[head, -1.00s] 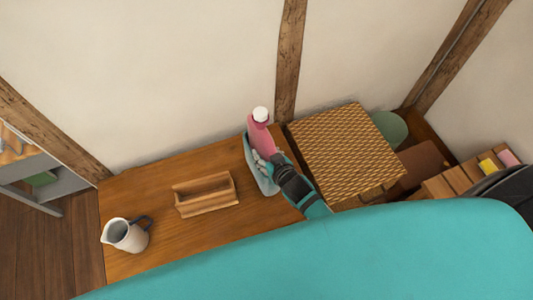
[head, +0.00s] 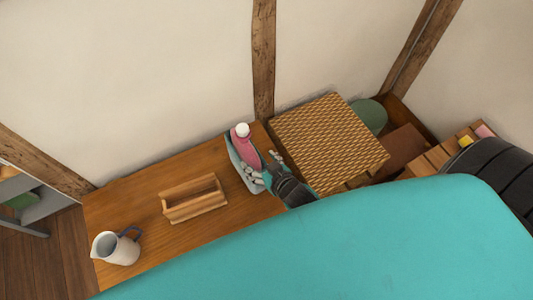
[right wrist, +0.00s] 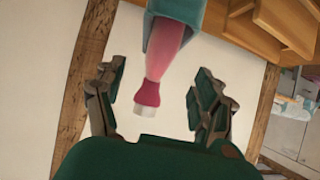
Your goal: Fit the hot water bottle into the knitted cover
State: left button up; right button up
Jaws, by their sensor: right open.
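The pink hot water bottle (head: 245,149) with a white cap stands at the back right of the wooden table. Its lower part is inside the blue-grey knitted cover (head: 233,157), and its upper body and neck stick out. In the right wrist view the bottle (right wrist: 163,58) comes out of the teal-looking cover (right wrist: 185,12). My right gripper (head: 263,166) is open in front of the bottle. In the right wrist view the fingers of my right gripper (right wrist: 157,84) are spread to either side of the bottle's neck, with gaps on both sides. The bottle's bottom is hidden in the cover. My left gripper is out of view.
A wooden tray box (head: 194,203) and a white jug (head: 118,247) stand on the table (head: 152,187) to the left. A woven-top chest (head: 322,135) is close on the right. The wall rises behind. My teal body fills the lower front.

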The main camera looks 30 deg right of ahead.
jog(key=v, duration=0.4)
jog(key=shift+s+r, duration=0.1)
jog(key=shift+r, duration=0.05)
dwell(0.4)
